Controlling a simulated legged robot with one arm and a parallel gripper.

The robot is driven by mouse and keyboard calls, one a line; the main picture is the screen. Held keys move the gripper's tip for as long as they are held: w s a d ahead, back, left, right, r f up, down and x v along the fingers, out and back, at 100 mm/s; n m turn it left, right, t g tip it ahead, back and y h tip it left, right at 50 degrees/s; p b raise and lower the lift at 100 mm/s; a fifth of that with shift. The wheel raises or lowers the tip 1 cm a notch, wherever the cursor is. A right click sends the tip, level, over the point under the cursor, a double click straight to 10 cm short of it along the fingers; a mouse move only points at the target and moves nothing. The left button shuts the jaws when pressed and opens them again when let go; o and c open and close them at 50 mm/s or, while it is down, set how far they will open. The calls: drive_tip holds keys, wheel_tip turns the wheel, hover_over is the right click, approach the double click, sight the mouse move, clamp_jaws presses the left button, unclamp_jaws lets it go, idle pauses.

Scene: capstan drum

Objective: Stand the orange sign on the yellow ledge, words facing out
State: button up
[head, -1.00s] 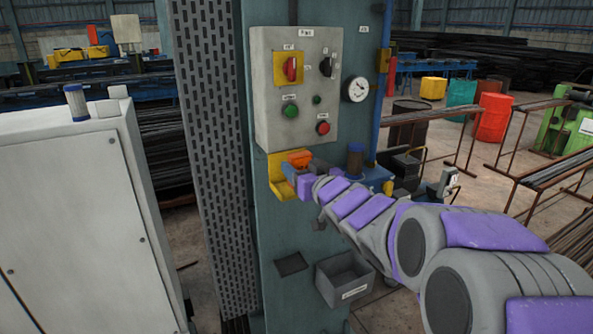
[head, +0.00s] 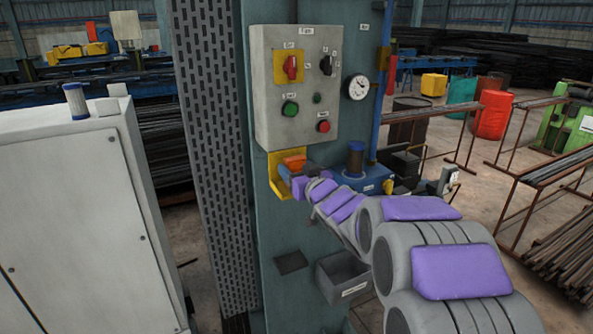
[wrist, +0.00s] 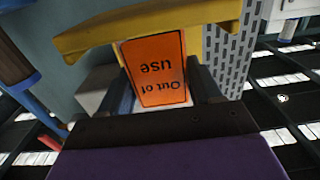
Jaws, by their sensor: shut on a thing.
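The orange sign (head: 294,162) is in my gripper (head: 287,179), in front of the teal column below the control box. In the wrist view the sign (wrist: 155,68) sits between the two dark fingers of my gripper (wrist: 163,88). Its words "Out of use" face the wrist camera and appear upside down in that picture. The yellow ledge (head: 275,184) is fixed to the column right at the sign. In the wrist view the ledge (wrist: 150,24) crosses the top, beyond the sign. I cannot tell whether the sign's lower edge touches the ledge.
The grey control box (head: 296,90) with knobs and buttons is just above. A blue unit with a dark cylinder (head: 356,160) stands close on the right. A grey open bin (head: 343,276) hangs below. A perforated panel (head: 213,170) lies left of the column.

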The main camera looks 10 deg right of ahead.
drive_tip(key=shift+s+f, duration=0.1)
drive_tip(key=o, duration=1.1)
drive_tip(key=v, duration=1.2)
drive_tip(key=shift+b, duration=0.35)
